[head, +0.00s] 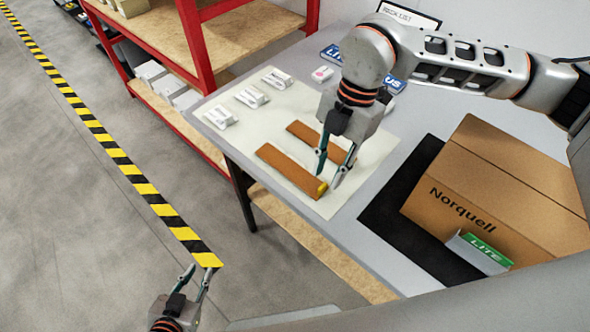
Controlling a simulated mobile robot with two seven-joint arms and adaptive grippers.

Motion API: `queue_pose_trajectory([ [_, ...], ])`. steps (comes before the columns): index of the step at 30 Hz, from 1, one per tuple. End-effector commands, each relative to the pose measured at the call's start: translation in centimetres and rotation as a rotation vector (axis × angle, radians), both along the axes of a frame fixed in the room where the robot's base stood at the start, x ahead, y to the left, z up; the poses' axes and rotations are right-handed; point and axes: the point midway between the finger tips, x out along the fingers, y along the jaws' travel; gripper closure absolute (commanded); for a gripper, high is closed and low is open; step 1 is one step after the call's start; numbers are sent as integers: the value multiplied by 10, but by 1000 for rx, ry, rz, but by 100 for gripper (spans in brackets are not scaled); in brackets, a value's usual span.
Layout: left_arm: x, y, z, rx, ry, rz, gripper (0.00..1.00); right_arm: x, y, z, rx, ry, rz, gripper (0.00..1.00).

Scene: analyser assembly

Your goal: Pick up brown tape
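Two flat brown strips lie side by side on a pale mat (235,140) on the table. Contact with the strip cannot be told. My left gripper (199,269) is open and empty at the bottom left, over the floor and away from the table.
Several small white items (249,96) lie along the mat's left side. A Norquell carton (500,190) and a green-and-white LITE box (480,252) are at the right on a black mat (385,225). A red shelf rack (201,60) stands behind at the left.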

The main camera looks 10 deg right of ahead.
Motion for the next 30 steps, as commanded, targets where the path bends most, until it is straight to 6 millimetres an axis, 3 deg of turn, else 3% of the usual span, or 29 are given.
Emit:
queue_pose_trajectory([
  [4, 2, 0, 1, 0, -4, 0, 76, -6, 6, -23, 1, 4, 2, 75],
  [8, 3, 0, 0, 0, -4, 0, 76, -8, 9, -34, 1, 3, 1, 75],
  [14, 4, 0, 1, 1, -7, 0, 76, -7, 9, -34, 1, 2, 0, 75],
  [18, 4, 0, 2, 0, -8, 0, 76, -7, 9, -34, 1, 2, 0, 100],
  [30, 4, 1, 2, 1, -8, 0, 76, -7, 9, -32, 1, 0, 1, 100],
])
